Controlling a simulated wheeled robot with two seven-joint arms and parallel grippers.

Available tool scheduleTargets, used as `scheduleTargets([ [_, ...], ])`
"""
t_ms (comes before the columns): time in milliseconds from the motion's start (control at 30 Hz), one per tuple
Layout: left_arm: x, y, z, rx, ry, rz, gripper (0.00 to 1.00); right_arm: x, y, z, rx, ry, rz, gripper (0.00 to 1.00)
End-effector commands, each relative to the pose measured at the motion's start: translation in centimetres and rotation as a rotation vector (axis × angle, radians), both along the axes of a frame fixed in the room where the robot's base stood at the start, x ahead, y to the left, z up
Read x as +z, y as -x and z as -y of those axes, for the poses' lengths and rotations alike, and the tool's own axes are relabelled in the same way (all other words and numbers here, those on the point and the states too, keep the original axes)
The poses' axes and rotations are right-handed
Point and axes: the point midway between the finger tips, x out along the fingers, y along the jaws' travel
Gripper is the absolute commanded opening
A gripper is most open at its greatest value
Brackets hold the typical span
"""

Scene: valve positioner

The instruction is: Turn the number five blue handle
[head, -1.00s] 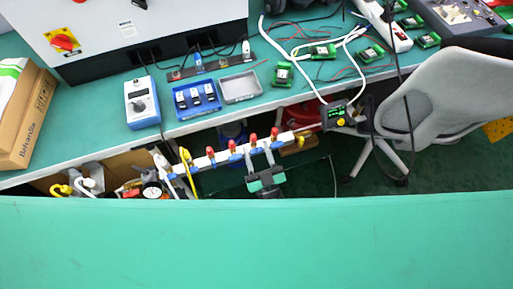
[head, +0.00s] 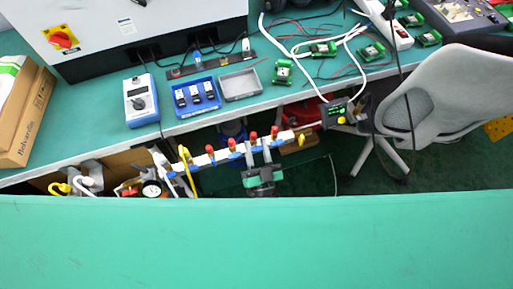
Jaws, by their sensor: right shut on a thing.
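A white valve manifold (head: 222,154) runs slantwise below the bench edge, with several red knobs (head: 231,144) on top and small blue handles (head: 236,156) along its lower side. My right gripper (head: 258,149) reaches up to the manifold from below, its two grey fingers on either side of one valve. It is shut on a blue handle there, mostly hidden between the fingers. No number is readable, so I cannot tell which valve is number five. My left gripper does not show.
A green surface (head: 250,240) fills the foreground, hiding what lies below the manifold. The bench (head: 110,110) behind holds a blue meter (head: 141,101), a blue tray (head: 196,113) and circuit boards. A yellow handle (head: 189,172) stands at the manifold's left end. A grey chair (head: 445,95) is at right.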

Motion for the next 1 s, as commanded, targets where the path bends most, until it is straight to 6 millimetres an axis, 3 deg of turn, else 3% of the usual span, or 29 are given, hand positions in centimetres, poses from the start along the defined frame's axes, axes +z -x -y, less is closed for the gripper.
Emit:
scheduleTargets([
  [300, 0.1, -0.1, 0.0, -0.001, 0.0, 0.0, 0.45, 0.0, 0.0, 0.0, 0.0, -0.015, -0.005, 0.14],
  [333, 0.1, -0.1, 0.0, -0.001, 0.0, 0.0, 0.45, 0.0, 0.0, 0.0, 0.0, -0.015, -0.005, 0.42],
  [367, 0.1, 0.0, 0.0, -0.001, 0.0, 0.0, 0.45, 0.0, 0.0, 0.0, 0.0, -0.015, -0.005, 0.45],
  [733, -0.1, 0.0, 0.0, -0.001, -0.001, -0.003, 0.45, -0.3, 0.6, 0.1, 0.0, -0.014, -0.006, 0.45],
  [833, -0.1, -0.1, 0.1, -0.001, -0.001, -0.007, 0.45, -1.0, 1.8, 0.4, 0.0, -0.014, -0.008, 0.45],
  [1000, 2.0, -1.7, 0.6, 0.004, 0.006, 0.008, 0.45, -2.4, 5.2, 1.1, 0.0, -0.014, -0.01, 0.45],
])
